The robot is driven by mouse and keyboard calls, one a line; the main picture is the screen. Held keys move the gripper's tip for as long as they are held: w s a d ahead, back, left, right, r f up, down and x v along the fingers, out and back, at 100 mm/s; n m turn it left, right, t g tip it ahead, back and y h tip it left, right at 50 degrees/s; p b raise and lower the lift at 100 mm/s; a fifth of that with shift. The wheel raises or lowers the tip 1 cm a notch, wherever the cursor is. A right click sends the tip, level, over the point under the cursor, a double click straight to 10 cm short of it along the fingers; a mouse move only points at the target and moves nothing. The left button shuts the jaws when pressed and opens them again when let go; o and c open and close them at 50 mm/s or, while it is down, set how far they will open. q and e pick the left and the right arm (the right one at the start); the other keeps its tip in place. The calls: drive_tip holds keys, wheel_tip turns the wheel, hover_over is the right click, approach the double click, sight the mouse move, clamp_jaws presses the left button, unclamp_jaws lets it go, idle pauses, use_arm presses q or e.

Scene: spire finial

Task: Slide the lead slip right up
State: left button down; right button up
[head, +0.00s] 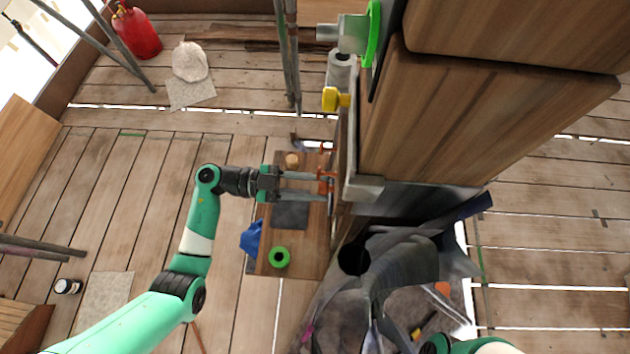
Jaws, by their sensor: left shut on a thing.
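My left gripper (328,188) reaches in from the left over a small wooden board, its two long fingers pointing right. It is shut on a small orange piece (324,175) beside the upright structure; the grip itself is small and partly hidden. A dark grey flat sheet (290,215) lies on the board below the fingers. Grey sheet metal (430,197) wraps the foot of the wooden spire (460,125). I cannot tell for sure which grey piece is the lead slip. My right gripper is out of view; only part of that arm shows at the bottom edge.
The wooden board (300,262) holds a green ring (279,257) and a small tan round piece (292,160). A blue cloth (251,238) hangs at its left edge. Scaffold poles (287,55) stand above. Crumpled grey sheeting (400,260) lies below the spire.

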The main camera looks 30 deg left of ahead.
use_arm(q)
drive_tip(key=shift+r, duration=0.35)
drive_tip(key=c, duration=0.8)
unclamp_jaws()
drive_tip(key=o, duration=0.3)
drive_tip(key=shift+f, duration=0.1)
drive_tip(key=shift+a, duration=0.1)
drive_tip(key=v, duration=1.1)
drive_tip(key=shift+a, duration=0.2)
drive_tip(key=shift+s, duration=0.15)
